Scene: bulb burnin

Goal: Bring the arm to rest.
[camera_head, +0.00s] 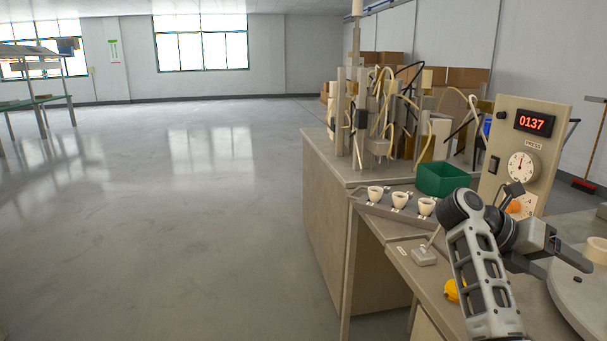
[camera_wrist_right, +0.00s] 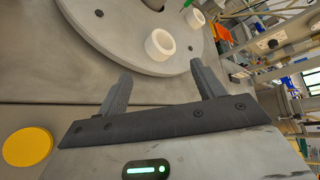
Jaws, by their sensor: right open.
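My right arm reaches in from the lower right of the head view. My right gripper (camera_head: 566,268) is open and empty above the bench, beside a round grey disc (camera_head: 566,292). In the right wrist view my gripper's two fingers (camera_wrist_right: 160,75) are spread apart with nothing between them. Beyond them lies the disc (camera_wrist_right: 120,50), with white ring-shaped sockets (camera_wrist_right: 160,45) on it. My left gripper is in neither view.
A panel (camera_head: 548,105) reading 0137 stands behind the arm. A green bin (camera_head: 443,180) and a rail with three white cups (camera_head: 399,200) are left of it. A yellow object (camera_head: 451,291) lies by my arm; a yellow disc (camera_wrist_right: 28,147) shows in the wrist view. The floor at left is clear.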

